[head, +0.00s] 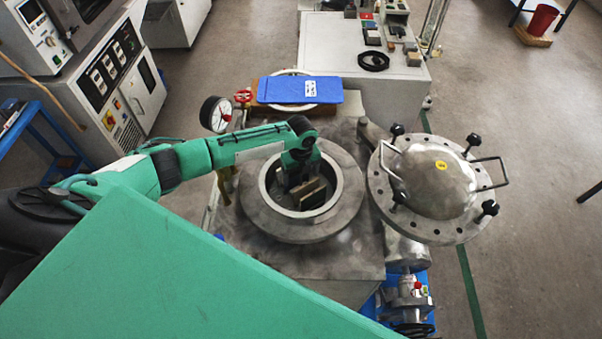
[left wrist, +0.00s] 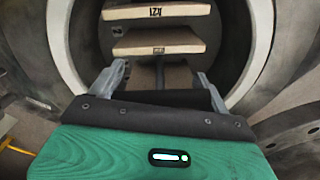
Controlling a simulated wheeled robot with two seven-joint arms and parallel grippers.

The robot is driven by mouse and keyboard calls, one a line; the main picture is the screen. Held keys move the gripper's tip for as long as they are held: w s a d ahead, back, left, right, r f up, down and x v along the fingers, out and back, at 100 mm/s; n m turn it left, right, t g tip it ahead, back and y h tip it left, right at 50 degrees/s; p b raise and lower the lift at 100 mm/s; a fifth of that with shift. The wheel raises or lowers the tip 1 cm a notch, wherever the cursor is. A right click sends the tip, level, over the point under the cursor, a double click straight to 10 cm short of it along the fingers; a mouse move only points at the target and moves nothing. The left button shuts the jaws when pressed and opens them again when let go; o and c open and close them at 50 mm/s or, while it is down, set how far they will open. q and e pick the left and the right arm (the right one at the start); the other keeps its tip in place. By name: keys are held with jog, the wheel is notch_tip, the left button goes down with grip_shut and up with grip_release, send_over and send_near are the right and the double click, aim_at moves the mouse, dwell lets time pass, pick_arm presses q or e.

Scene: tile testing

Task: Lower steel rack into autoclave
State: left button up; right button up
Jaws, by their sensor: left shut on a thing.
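The autoclave (head: 345,205) stands open in the middle of the head view, with a round ring around its mouth. My left gripper (head: 300,176) is at the mouth, pointing down. It is shut on the steel rack, whose dark upright (left wrist: 159,76) shows between the fingers (left wrist: 163,86) in the left wrist view. The rack carries pale tiles (left wrist: 157,42), stacked one below another, and a tile (head: 309,193) also shows inside the mouth in the head view. The rack's lower part and the chamber floor are hidden. My right gripper is not in view.
The domed lid (head: 430,180) with clamps and handles is swung out to the right of the mouth. A blue board (head: 300,90) lies behind it. A pressure gauge (head: 215,114) stands at the left, near my left arm. A white cabinet (head: 340,62) is farther back.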

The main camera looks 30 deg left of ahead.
pick_arm(q)
jog(key=shift+w, duration=0.1)
jog(key=shift+f+b, duration=0.75)
jog(key=shift+f, duration=0.35)
jog(key=shift+f+b, duration=2.35)
jog(key=shift+f, duration=1.3)
jog(key=shift+f+b, duration=0.5)
jog(key=shift+f, duration=0.3)
